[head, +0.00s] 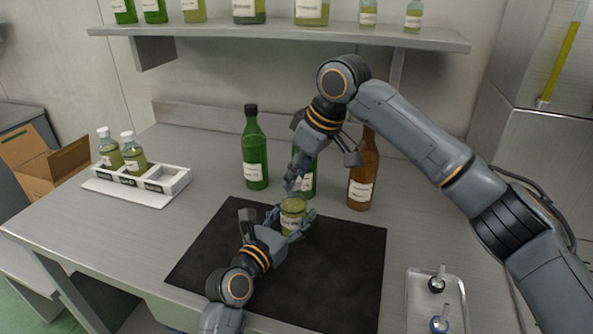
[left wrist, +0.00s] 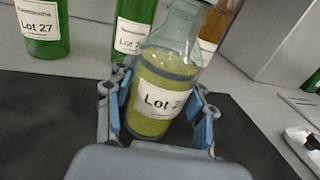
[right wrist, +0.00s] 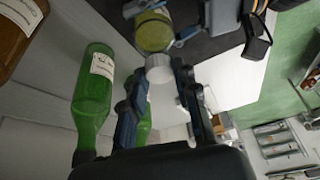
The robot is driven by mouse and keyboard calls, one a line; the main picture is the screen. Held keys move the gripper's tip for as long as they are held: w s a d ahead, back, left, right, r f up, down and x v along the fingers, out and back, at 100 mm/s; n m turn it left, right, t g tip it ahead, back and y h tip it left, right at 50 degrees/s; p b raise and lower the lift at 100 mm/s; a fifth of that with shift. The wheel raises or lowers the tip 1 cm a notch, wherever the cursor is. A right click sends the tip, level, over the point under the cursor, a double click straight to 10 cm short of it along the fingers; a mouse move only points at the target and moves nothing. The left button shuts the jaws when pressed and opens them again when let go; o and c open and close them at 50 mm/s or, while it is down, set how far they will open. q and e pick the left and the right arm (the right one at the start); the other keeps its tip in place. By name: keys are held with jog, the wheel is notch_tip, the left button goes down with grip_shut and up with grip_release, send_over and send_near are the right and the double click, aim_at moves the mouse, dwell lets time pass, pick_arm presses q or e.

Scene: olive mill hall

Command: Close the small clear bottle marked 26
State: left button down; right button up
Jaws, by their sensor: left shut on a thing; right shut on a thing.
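The small clear bottle (head: 292,213) stands over the black mat with yellow-green oil in it. Its label in the left wrist view (left wrist: 160,101) reads "Lot 2" and the last digit is hidden. My left gripper (head: 291,224) is shut around its body. My right gripper (head: 291,184) is above the bottle, pointing down, shut on a whitish cap (right wrist: 159,68). In the right wrist view the cap lies in line with the bottle (right wrist: 153,34), at its neck end. I cannot tell whether the cap is seated on the neck.
Green bottles (head: 254,150) and a brown bottle (head: 363,175) stand close behind the mat (head: 340,270). A white rack (head: 172,182) with two capped bottles is at left. A metal tray (head: 421,294) with two stoppers is at right. The mat's left part is clear.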

jog(key=shift+f, duration=0.3)
